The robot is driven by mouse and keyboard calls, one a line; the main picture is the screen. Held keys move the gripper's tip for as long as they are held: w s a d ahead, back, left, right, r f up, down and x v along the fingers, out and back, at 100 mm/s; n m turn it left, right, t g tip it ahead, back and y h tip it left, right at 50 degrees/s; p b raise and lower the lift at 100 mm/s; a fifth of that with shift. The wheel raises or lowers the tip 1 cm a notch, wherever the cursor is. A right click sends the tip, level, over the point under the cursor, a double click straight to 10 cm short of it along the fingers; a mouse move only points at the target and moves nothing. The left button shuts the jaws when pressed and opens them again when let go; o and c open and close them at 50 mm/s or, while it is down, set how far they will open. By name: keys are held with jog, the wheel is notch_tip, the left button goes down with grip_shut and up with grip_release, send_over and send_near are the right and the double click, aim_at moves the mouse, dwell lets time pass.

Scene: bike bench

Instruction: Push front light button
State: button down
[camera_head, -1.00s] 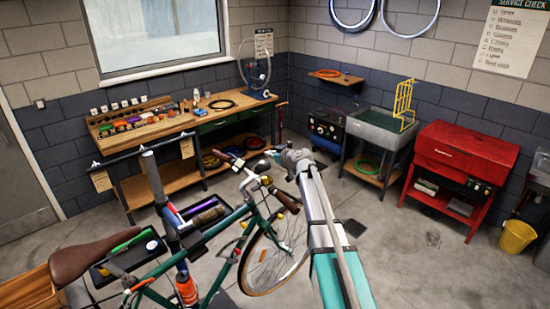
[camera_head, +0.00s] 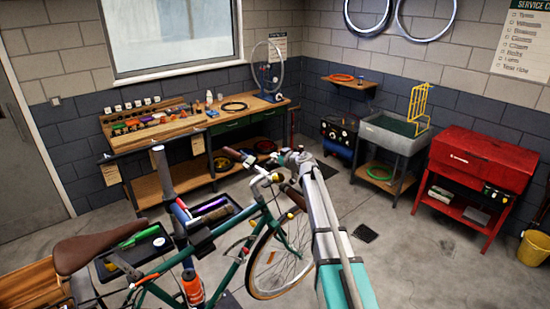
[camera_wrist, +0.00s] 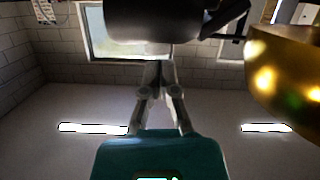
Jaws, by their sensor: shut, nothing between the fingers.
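The green bike (camera_head: 232,226) stands in the middle of the head view, its handlebar (camera_head: 262,178) pointing towards the back right. My gripper (camera_head: 285,158) is beside the handlebar's far end, too small there to tell contact. In the wrist view, which looks upside down, my gripper (camera_wrist: 157,68) is shut with nothing between its fingers. A dark rounded body (camera_wrist: 150,20) lies just beyond the fingertips, perhaps the front light; I cannot tell whether they touch. A shiny gold bell-like dome (camera_wrist: 290,75) is to the right, apart from the fingers. No light button is clearly visible.
A workbench (camera_head: 238,117) with tools stands along the back wall. A sink (camera_head: 392,135) and a red cabinet (camera_head: 480,160) stand on the right. A tool tray (camera_head: 135,254) is beside the bike. The floor (camera_head: 430,265) at right is mostly clear.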

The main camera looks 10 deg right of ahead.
dwell(0.4)
jog(key=shift+f+b, duration=0.75)
jog(key=shift+s, duration=0.1)
notch_tip(320, 180, up, 4)
jog(key=p, duration=0.4)
jog(key=shift+s+a+r, duration=0.1)
jog(key=shift+a+r, duration=0.05)
jog(key=shift+r, duration=0.05)
jog(key=p+v, duration=0.2)
jog(key=v, duration=0.8)
jog(key=shift+f+p, duration=0.2)
jog(key=shift+p, duration=0.1)
dwell(1.2)
